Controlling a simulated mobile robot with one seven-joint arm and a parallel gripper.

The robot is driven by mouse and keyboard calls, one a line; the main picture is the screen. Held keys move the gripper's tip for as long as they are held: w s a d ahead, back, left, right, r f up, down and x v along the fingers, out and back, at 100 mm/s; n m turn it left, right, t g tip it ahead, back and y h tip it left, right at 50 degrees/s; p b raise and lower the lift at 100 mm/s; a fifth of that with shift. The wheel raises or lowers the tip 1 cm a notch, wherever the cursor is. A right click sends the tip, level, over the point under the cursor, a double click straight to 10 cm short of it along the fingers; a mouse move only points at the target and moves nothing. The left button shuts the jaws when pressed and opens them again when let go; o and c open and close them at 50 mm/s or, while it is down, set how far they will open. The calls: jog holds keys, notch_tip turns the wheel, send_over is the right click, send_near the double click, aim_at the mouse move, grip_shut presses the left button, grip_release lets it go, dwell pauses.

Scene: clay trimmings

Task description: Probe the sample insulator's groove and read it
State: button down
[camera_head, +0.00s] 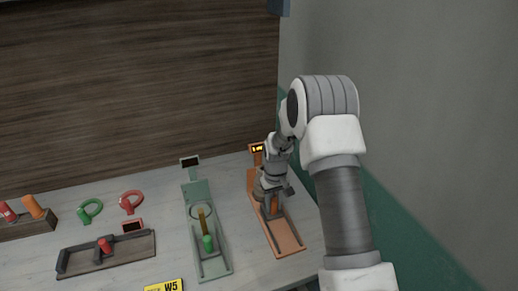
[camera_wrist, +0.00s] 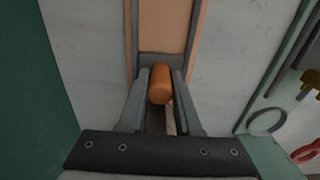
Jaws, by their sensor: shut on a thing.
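My gripper (camera_head: 271,201) is over the orange stand (camera_head: 285,237) at the right of the bench. In the wrist view its two fingers (camera_wrist: 160,78) are closed on an orange cylindrical handle (camera_wrist: 160,88). What lies under the handle is hidden. A small display (camera_head: 257,148) at the back of the orange stand is lit yellow, but its characters are too small to read. I cannot tell which thing is the sample insulator; its groove is not clearly visible.
A green stand (camera_head: 217,265) with a dark display (camera_head: 190,162), brass piece (camera_head: 202,219) and green handle (camera_head: 208,243) is to the left. Further left are a red ring (camera_head: 131,202), green ring (camera_head: 89,210), dark tray (camera_head: 80,261) and wooden rack (camera_head: 28,230). A yellow W5 label (camera_head: 164,286) is in front.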

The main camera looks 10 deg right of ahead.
aim_at(281, 232)
jog(key=shift+s, duration=0.1)
jog(key=shift+s+d, duration=0.2)
jog(key=shift+s, duration=0.75)
jog(key=shift+s+d, duration=0.2)
jog(key=shift+s, duration=0.75)
jog(key=shift+s+d, duration=0.2)
jog(key=shift+s, duration=0.75)
jog(key=shift+s+d, duration=0.1)
jog(key=shift+s, duration=0.45)
grip_release()
notch_tip(281, 232, up, 7)
jog(key=p, duration=0.3)
jog(key=shift+p, duration=0.35)
